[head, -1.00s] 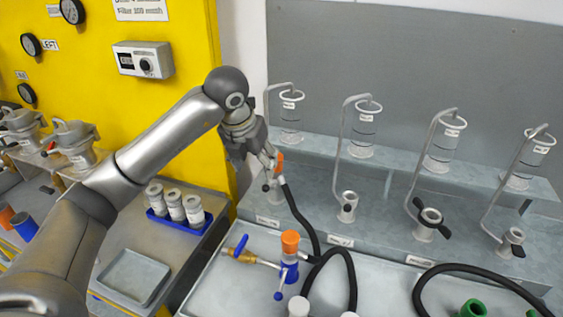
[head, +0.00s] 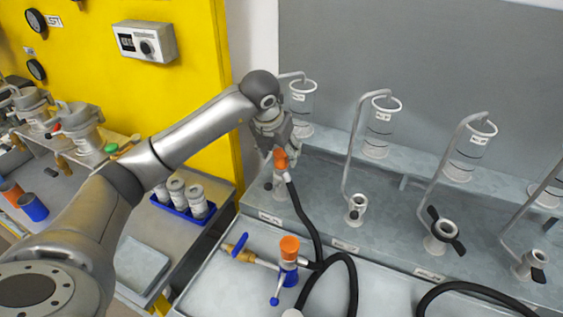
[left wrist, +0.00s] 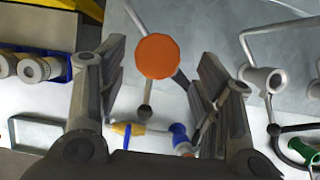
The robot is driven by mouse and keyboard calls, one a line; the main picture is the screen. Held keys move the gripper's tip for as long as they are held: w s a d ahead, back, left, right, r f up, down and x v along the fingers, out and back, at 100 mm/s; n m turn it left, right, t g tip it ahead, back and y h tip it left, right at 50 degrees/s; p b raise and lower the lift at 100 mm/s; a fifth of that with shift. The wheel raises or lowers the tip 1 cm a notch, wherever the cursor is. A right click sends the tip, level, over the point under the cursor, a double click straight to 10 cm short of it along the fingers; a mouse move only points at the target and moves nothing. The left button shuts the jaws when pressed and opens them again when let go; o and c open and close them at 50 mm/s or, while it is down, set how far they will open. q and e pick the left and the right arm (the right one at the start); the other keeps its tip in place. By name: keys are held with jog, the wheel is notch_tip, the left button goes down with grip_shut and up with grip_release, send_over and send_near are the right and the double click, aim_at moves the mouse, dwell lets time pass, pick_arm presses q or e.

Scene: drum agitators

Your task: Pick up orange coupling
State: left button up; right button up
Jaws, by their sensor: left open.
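The orange coupling (head: 281,160) sits upright at the end of a black hose, at the left end of the grey bench. My left gripper (head: 279,148) is right above it, pointing down, with its fingers around or just over the top; the exact overlap is hard to tell. In the left wrist view the coupling (left wrist: 157,56) shows as an orange disc between the two open fingers, with visible gaps on both sides. A second orange part (head: 289,246) sits on a blue fitting in front. My right gripper is not in view.
A brass valve with a blue handle (head: 240,250) joins the blue fitting. Metal holders and glass cylinders (head: 381,132) stand along the bench to the right. A blue rack of white jars (head: 188,206) is at left, beside a yellow cabinet (head: 185,75). Black hoses cross the front tray.

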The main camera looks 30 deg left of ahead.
aim_at(280, 154)
pick_arm(q)
jog(key=p+x, duration=0.2)
jog(key=x, duration=0.1)
jog(key=shift+w+a+f, duration=0.15)
jog(key=shift+a+f, duration=0.05)
jog(key=shift+f, duration=0.05)
jog(key=shift+w+f, duration=0.15)
jog(key=shift+f, duration=0.4)
jog(key=shift+w, duration=0.1)
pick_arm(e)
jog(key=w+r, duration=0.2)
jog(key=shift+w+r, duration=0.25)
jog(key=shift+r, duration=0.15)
pick_arm(q)
jog(key=shift+c, duration=0.8)
jog(key=c, duration=1.1)
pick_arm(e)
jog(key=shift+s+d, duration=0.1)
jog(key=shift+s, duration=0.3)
pick_arm(q)
jog(key=shift+c, duration=0.2)
